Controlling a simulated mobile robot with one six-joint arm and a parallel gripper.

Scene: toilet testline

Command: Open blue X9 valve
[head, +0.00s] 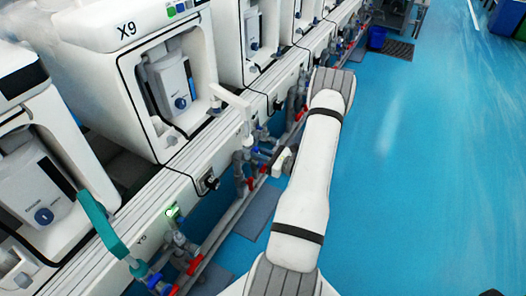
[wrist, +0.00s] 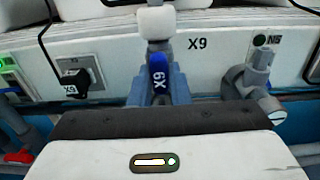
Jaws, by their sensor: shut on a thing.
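The blue X9 valve handle (wrist: 159,72) stands upright in the middle of the wrist view, with white X9 lettering that reads upside down. My gripper (wrist: 160,88) is shut on it, one blue-grey finger on each side. The lower end of the handle is hidden behind the gripper body. Above the handle is a pale fitting (wrist: 156,22), in front of the white rail (wrist: 220,52) marked X9. In the head view my arm reaches along the pipe row and covers part of it. The grip itself is too small to make out there.
A grey pipe fitting (wrist: 258,75) stands right of my gripper. A black plug (wrist: 73,85) sits in a socket on the left. In the head view, red valve handles (head: 196,264) line the lower pipe and a teal handle (head: 103,224) sticks up at lower left. The blue floor (head: 430,170) is clear on the right.

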